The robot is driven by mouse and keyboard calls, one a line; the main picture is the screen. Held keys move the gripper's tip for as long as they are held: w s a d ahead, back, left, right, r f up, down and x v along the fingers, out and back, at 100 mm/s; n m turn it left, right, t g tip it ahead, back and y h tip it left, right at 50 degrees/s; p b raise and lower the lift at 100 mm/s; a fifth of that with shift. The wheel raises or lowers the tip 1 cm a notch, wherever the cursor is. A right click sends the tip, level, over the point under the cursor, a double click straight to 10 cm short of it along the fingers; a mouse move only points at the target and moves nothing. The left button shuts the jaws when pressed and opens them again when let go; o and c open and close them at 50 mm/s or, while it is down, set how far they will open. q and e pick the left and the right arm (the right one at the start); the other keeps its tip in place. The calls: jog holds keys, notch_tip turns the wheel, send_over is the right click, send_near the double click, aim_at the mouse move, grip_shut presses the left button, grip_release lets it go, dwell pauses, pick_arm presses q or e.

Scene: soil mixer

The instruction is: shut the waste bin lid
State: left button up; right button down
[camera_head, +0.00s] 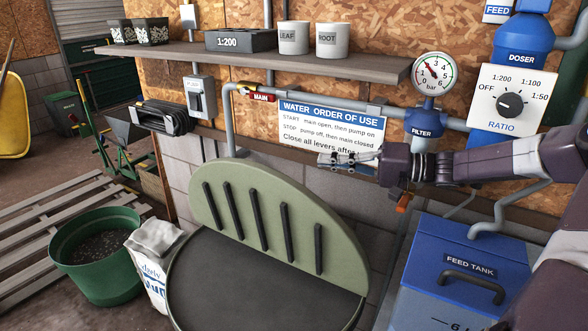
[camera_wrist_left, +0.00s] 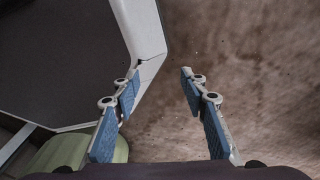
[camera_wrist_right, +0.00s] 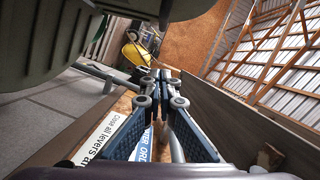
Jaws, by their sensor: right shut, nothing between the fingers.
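A large round green bin stands front centre in the head view. Its pale green half-round lid (camera_head: 285,215), with several dark ribs, stands raised at the back; a dark flat area (camera_head: 240,285) lies in front of it. No label shows on it. My right gripper (camera_head: 325,161) is shut and empty, above and behind the lid's upper right edge, in front of the water-order sign. In the right wrist view its fingertips (camera_wrist_right: 152,82) meet; a large green curved part (camera_wrist_right: 70,45) is close at upper left. My left gripper (camera_wrist_left: 160,76) is open and empty above brown floor, outside the head view.
The sign (camera_head: 330,125), a pipe and the pressure gauge (camera_head: 433,73) are close to my right arm. A blue feed tank (camera_head: 430,247) stands right of the bin. A green pot (camera_head: 65,258) and a sack (camera_head: 152,270) stand left.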

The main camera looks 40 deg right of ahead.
pick_arm(q)
jog(key=shift+a+f, duration=0.15)
jog(key=shift+a, duration=0.5)
pick_arm(e)
jog(key=w+a+f, duration=0.2)
jog(key=w+a, duration=0.4)
jog(key=a, duration=0.3)
jog(key=shift+w+a, duration=0.15)
jog(key=shift+w, duration=0.05)
jog(key=shift+a+r, duration=0.1)
